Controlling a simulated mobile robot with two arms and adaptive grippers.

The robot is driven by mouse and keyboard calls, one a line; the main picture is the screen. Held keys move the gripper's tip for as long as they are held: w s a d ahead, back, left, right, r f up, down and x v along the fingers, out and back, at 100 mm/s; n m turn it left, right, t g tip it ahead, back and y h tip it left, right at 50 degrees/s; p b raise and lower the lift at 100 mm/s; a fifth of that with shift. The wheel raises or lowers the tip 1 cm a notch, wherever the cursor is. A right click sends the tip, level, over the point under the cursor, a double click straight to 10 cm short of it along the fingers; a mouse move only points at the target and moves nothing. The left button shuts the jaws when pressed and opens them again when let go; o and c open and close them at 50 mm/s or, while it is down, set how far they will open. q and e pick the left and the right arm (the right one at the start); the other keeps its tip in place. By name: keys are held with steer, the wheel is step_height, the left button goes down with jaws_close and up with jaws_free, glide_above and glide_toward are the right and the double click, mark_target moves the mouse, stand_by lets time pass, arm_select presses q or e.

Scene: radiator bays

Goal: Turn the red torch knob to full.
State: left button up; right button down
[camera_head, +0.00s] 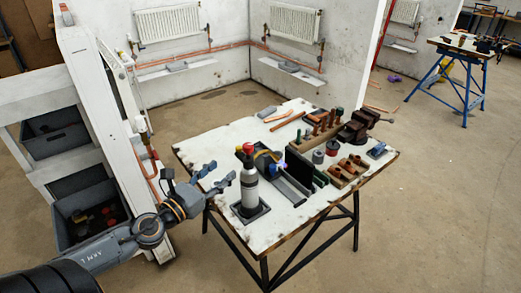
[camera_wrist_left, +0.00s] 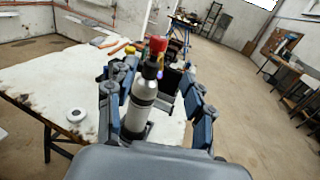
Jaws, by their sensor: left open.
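The torch (camera_head: 249,190) stands upright on the near left part of the worktable, a pale cylinder with a black neck. Its red knob (camera_head: 248,148) is on top. My left gripper (camera_head: 221,175) is open and empty, just left of the torch, fingers pointing toward it. In the left wrist view the torch cylinder (camera_wrist_left: 143,92) shows between the two open fingers (camera_wrist_left: 155,110), with the red knob (camera_wrist_left: 157,43) above them. I see no contact. The knob's setting is too small to read. My right gripper is not in view.
The white-topped worktable (camera_head: 225,140) carries a wooden rack (camera_head: 315,130), a vise (camera_head: 358,125), a block with copper-coloured fittings (camera_head: 347,170) and several tools to the torch's right. A partition with grey bins (camera_head: 55,135) stands left.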

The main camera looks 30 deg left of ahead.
mark_target(244, 151)
arm_select(q)
steer(key=w+p, duration=0.1)
steer(key=w, duration=0.3)
steer(key=w+p, duration=0.1)
steer(key=w, duration=0.3)
steer(key=w+p, duration=0.2)
steer(key=w, duration=0.2)
steer(key=shift+d, duration=0.3)
steer(key=shift+w, duration=0.6)
jaws_close()
